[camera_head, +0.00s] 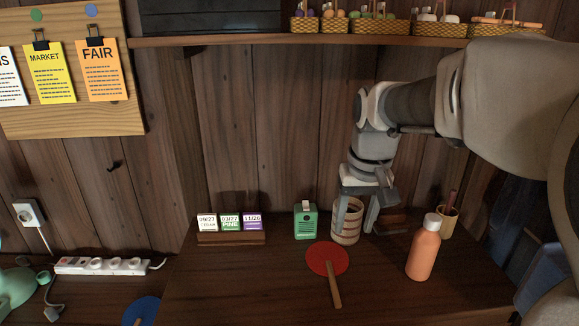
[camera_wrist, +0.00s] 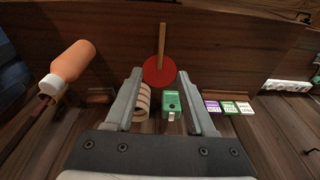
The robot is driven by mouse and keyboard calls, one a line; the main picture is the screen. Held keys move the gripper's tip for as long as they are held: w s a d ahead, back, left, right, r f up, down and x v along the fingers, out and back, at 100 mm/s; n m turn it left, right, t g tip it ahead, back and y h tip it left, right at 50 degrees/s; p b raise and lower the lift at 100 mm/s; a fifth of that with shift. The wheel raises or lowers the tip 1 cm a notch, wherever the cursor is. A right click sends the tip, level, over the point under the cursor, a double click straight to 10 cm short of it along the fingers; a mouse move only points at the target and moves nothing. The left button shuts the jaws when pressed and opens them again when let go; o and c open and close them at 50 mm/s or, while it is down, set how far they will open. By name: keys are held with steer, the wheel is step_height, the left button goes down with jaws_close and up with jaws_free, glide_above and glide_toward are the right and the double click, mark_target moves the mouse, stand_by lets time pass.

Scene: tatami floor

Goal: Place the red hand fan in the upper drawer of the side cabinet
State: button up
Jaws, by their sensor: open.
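The red hand fan (camera_head: 327,259) lies flat on the dark wooden cabinet top (camera_head: 230,290), its light wooden handle pointing toward the front. In the wrist view the fan's red disc (camera_wrist: 159,72) shows between and beyond my finger ends, its handle pointing up the picture. My gripper (camera_head: 355,231) is open, fingers pointing down, behind the fan in the head view, close to a striped cup (camera_head: 347,236). I see nothing held in my gripper (camera_wrist: 161,74) in the wrist view. Whether a finger touches the cup, I cannot tell. The upper drawer cannot be made out in either view.
A green box (camera_head: 305,222) and small date blocks (camera_head: 230,223) stand left of the cup. An orange bottle (camera_head: 423,252) and a pen cup (camera_head: 449,222) stand right. A blue fan (camera_head: 142,310) and a power strip (camera_head: 105,266) lie at left. A shelf with baskets (camera_head: 378,24) hangs above.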

steer(key=g+p, duration=0.2)
glide_above(332, 275)
step_height(332, 275, down, 4)
steer(key=f, duration=0.1)
step_height(332, 275, down, 17)
steer(key=shift+f+b, duration=0.2)
steer(key=shift+b, duration=0.6)
steer(key=shift+f, duration=0.2)
jaws_close()
